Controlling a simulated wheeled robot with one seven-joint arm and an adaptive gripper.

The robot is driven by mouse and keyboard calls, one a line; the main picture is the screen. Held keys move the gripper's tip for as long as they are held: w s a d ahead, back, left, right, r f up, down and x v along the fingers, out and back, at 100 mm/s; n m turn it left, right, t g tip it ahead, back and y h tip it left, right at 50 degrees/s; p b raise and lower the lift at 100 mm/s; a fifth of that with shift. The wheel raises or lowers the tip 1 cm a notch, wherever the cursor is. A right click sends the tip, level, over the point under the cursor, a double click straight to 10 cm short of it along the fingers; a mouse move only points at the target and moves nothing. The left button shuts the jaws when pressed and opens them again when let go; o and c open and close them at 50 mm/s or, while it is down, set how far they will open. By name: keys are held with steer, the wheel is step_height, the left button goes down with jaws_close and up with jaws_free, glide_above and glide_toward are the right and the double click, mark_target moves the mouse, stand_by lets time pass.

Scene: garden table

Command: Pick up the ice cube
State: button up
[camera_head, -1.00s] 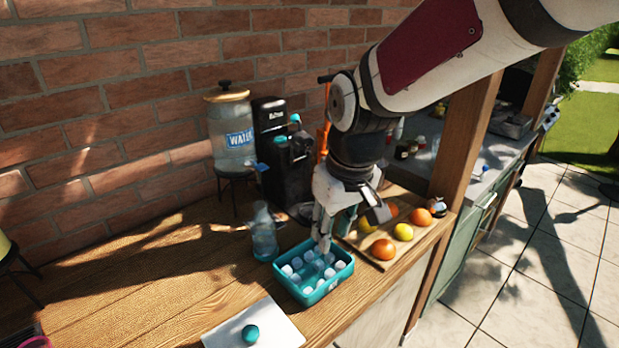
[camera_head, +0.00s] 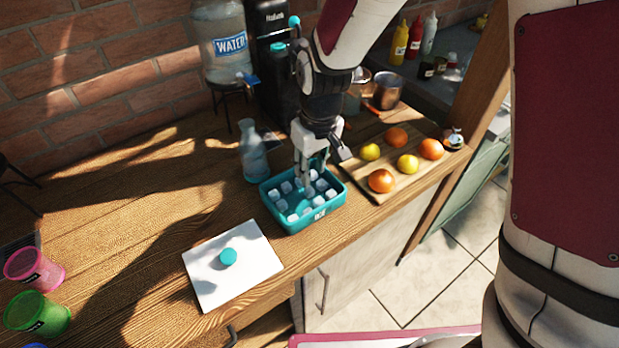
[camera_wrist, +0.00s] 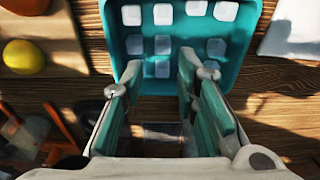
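The ice cubes are small, whitish blocks spread in a teal tray (camera_head: 318,216) on the wooden counter. One ice cube (camera_head: 319,201) lies near the tray's front right. In the wrist view, several cubes show in rows, one ice cube (camera_wrist: 162,69) near the tray's near edge. My gripper (camera_head: 304,182) points down over the tray's back half. Whether the tips touch any cube is unclear. The fingers hide part of the tray.
A glass bottle (camera_head: 253,152) stands close behind the tray's left side. A cutting board (camera_head: 372,185) with oranges and lemons lies to the right. A white lid (camera_head: 215,285) with a teal knob lies front left. Pink and green cups (camera_head: 36,314) stand far left.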

mark_target(309, 189)
steer(key=shift+a+f+p, duration=0.15)
steer(key=shift+f+p, duration=0.1)
steer(key=shift+f, duration=1.4)
steer(key=shift+a+f+p, duration=0.1)
steer(key=shift+f+p, duration=0.15)
steer(key=shift+f, duration=1.35)
steer(key=c, duration=0.5)
